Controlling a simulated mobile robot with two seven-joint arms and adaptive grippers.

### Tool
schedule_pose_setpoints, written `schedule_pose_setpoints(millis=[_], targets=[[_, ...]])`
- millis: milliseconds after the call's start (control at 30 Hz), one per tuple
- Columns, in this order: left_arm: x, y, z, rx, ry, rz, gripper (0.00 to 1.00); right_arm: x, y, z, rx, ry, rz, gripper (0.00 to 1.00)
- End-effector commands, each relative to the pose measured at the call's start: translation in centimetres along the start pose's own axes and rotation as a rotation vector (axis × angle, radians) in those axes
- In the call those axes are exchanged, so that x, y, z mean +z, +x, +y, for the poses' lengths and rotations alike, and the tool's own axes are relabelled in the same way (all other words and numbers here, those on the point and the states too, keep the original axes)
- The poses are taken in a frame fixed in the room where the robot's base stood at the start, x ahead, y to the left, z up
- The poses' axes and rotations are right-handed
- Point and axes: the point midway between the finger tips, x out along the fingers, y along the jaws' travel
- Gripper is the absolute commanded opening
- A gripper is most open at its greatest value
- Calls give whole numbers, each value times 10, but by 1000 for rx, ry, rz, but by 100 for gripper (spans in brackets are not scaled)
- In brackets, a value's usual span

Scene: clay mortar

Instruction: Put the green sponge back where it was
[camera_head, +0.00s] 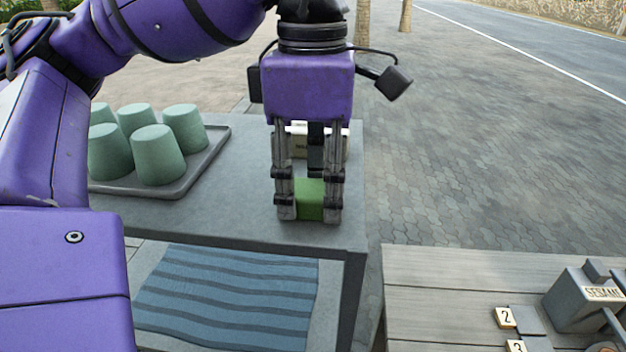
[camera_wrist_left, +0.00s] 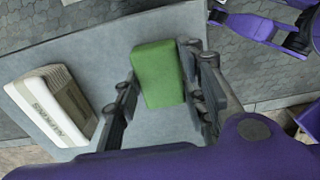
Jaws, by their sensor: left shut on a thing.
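The green sponge (camera_head: 310,199) is a small block between the fingers of my left gripper (camera_head: 308,212), over the front right corner of the grey table in the head view. The left gripper points down and is shut on the sponge. In the left wrist view the sponge (camera_wrist_left: 158,74) sits between the two fingers of the gripper (camera_wrist_left: 163,85). I cannot tell whether the sponge touches the table top. My right gripper is not in view.
A tray (camera_head: 205,160) with several green cups (camera_head: 157,154) stands left on the grey table (camera_head: 240,205). A white lettered box (camera_wrist_left: 52,105) lies near the sponge. Below is a blue striped cloth (camera_head: 228,295).

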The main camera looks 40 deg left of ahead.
Motion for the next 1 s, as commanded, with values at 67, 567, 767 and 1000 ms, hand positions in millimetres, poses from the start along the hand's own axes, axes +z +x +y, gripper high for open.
schedule_pose_setpoints(millis=[67, 567, 767, 1000], targets=[[0, 1, 0, 0, 0, 0, 45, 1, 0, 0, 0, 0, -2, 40], [0, -7, 0, 1, 0, -1, 57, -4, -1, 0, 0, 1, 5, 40], [1, -43, 0, 3, 2, -6, 57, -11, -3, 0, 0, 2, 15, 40], [0, -99, -2, 7, 1, -5, 57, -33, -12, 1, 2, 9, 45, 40]])
